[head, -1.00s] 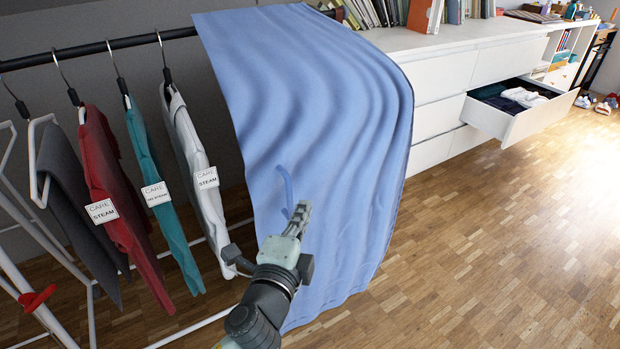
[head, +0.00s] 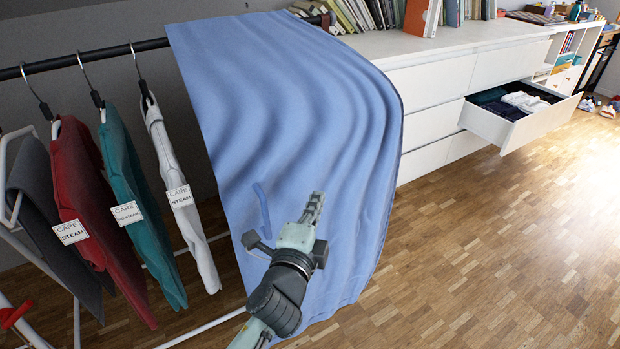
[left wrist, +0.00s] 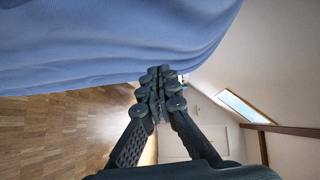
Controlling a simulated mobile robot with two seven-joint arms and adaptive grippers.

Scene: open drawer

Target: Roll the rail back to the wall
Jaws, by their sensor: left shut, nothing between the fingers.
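The clothes rail is a black bar (head: 90,56) on a white frame, running from the left toward the back. A large blue cloth (head: 300,110) hangs over its right end, down toward the floor. My left gripper (head: 316,200) is in front of the cloth, shut and empty. In the left wrist view the shut fingers (left wrist: 157,88) point away, with the blue cloth (left wrist: 100,45) close by at the top; I cannot tell whether they touch it. A blue strip (head: 262,208) shows on the cloth beside the gripper. My right gripper is not in view.
Tagged garments hang on the rail, including a red one (head: 85,180), a teal one (head: 130,190) and a white one (head: 180,195). A white dresser (head: 425,85) with an open drawer (head: 500,125) stands behind to the right. The wooden floor (head: 500,240) at right is clear.

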